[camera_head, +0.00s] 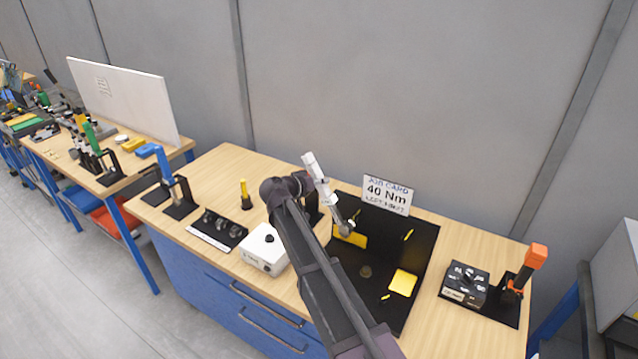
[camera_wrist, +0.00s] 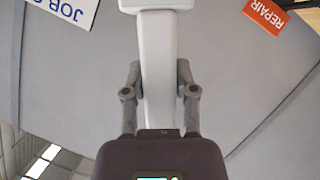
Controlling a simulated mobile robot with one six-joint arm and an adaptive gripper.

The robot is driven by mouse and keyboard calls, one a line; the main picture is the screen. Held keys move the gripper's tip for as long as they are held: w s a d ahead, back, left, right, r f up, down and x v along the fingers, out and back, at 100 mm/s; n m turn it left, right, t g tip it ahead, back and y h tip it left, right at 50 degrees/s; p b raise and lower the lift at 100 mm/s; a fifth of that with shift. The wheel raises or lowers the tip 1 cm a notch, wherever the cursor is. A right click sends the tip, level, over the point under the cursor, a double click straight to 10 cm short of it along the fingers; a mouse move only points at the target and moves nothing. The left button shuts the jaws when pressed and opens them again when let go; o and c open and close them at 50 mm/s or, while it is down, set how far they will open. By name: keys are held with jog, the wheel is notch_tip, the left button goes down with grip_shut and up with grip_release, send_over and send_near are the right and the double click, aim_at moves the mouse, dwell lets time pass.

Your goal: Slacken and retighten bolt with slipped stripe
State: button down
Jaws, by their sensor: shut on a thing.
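My gripper (camera_wrist: 159,95) has its two grey fingers on either side of a pale, long-bodied tool (camera_wrist: 158,60) and is shut on it. In the head view the tool (camera_head: 314,172) is tilted, with its white end up and its grey end down over the black work mat (camera_head: 345,290). The grey end hangs close to a yellow block (camera_head: 350,237); I cannot tell whether they touch. A small round grey part (camera_head: 365,271) sits on the mat. The bolts and their stripes are too small to make out. The job card (camera_head: 387,194) reads 40 Nm.
A white box (camera_head: 264,249) with a black knob stands left of my arm. A blue-handled tool (camera_head: 164,168) stands at the left. A dark dial box (camera_head: 465,285) and an orange-handled tool (camera_head: 534,257) stand at the right. Bare wood lies between.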

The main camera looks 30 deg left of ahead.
jog(key=shift+w+d, duration=0.15)
jog(key=shift+w, duration=1.45)
dwell(2.8)
jog(key=shift+s+d+r+m+y+p, duration=0.15)
jog(key=shift+d+r+m+p, duration=0.15)
jog(key=shift+d, duration=0.25)
jog(key=shift+w+d+r+m+y+p, duration=0.1)
jog(key=shift+d+r+m+y+p, duration=0.1)
jog(key=shift+d+p, duration=0.25)
jog(key=shift+s+d+r+m+y+p, duration=0.15)
jog(key=shift+d+r+m+p, duration=0.1)
jog(key=shift+d, duration=0.35)
dwell(2.0)
